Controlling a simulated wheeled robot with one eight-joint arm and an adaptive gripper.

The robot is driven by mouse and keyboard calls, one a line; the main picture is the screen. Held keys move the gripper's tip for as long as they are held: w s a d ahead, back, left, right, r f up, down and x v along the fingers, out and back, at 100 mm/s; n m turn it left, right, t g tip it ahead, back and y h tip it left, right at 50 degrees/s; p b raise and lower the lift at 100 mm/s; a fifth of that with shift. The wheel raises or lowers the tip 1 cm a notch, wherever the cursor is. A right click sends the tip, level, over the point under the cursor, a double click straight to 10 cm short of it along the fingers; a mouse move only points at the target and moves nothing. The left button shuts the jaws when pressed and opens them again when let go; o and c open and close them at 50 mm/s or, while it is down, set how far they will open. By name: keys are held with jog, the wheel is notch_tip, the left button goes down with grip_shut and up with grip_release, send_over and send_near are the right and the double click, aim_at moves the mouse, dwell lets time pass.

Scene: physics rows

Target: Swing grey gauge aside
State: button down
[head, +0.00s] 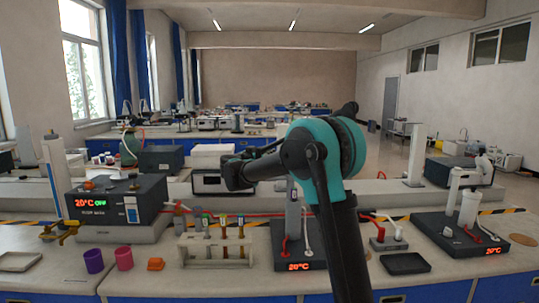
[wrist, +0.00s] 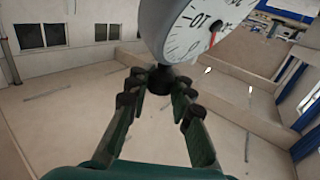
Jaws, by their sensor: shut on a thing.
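The grey gauge (wrist: 196,25) fills the top middle of the wrist view. It has a round white dial with black marks, a red needle and a grey rim, and is cut off by the top edge. My gripper (wrist: 160,82) has its two dark fingers on either side of a small dark piece just below the dial, and is shut on the gauge there. In the head view my gripper (head: 237,172) is over the middle of the bench, and I cannot make out the gauge.
A rack of tubes (head: 215,248) stands below the gripper. A water bath (head: 117,203) is at left, with purple (head: 93,261) and pink (head: 124,259) cups before it. A hotplate (head: 462,233) with a stand is at right.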

jog(key=shift+w+a+h, duration=0.1)
jog(key=shift+w+h, duration=0.05)
jog(key=shift+h, duration=0.15)
jog(key=c, duration=1.3)
grip_release()
jog(key=v, duration=1.2)
jog(key=shift+r, duration=0.2)
